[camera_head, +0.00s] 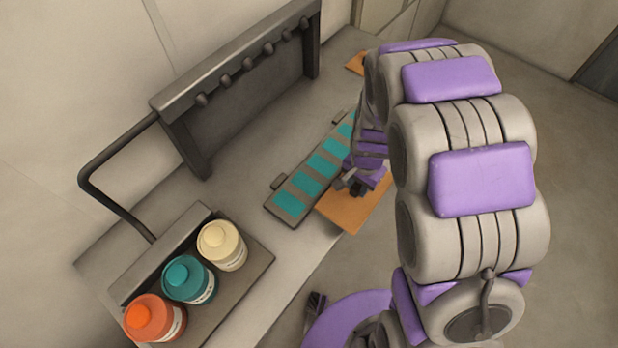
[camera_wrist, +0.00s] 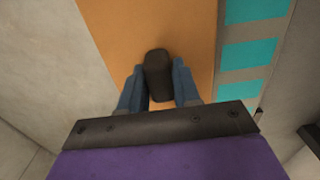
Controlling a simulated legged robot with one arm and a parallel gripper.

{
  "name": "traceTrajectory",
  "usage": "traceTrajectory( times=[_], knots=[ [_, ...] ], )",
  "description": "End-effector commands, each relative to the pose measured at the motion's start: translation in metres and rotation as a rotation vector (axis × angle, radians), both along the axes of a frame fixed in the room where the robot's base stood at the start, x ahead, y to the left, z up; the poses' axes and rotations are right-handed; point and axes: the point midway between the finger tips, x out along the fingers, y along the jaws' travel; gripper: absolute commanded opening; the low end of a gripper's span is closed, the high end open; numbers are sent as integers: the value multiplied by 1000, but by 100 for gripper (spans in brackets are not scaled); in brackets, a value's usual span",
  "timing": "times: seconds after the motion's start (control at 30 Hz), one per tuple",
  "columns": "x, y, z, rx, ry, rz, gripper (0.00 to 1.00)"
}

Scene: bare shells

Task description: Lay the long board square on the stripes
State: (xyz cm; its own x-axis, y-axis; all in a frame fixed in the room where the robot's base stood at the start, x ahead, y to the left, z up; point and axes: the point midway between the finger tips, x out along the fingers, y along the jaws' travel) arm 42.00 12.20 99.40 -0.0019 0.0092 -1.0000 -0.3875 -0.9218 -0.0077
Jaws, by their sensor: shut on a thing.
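The orange board (camera_head: 345,213) is beside the teal stripes (camera_head: 308,184), on their right in the head view, with much of it behind my arm. In the wrist view the board (camera_wrist: 190,40) fills the middle, and the stripes (camera_wrist: 250,52) run along its right side. A dark upright handle (camera_wrist: 157,62) stands on the board. My gripper (camera_wrist: 158,88) is shut on this handle, with one blue finger on each side. In the head view my gripper (camera_head: 357,184) is over the board. I cannot tell whether the board touches the surface below.
The stripes lie on a grey strip on a long counter (camera_head: 240,215). A dark rack with several pegs (camera_head: 250,65) stands behind. A tray holds orange (camera_head: 152,322), teal (camera_head: 188,281) and cream (camera_head: 221,247) jars. Another orange patch (camera_head: 356,63) shows beyond my arm.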

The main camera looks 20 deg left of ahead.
Motion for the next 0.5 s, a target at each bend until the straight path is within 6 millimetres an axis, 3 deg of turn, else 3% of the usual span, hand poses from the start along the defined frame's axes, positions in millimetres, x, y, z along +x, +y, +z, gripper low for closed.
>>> traceTrajectory(
  times=[0.2, 0.5],
  knots=[
    [7, 61, -8, -6, -3, 12, 0],
    [16, 119, -11, 1, -3, 9, 0]
  ],
)
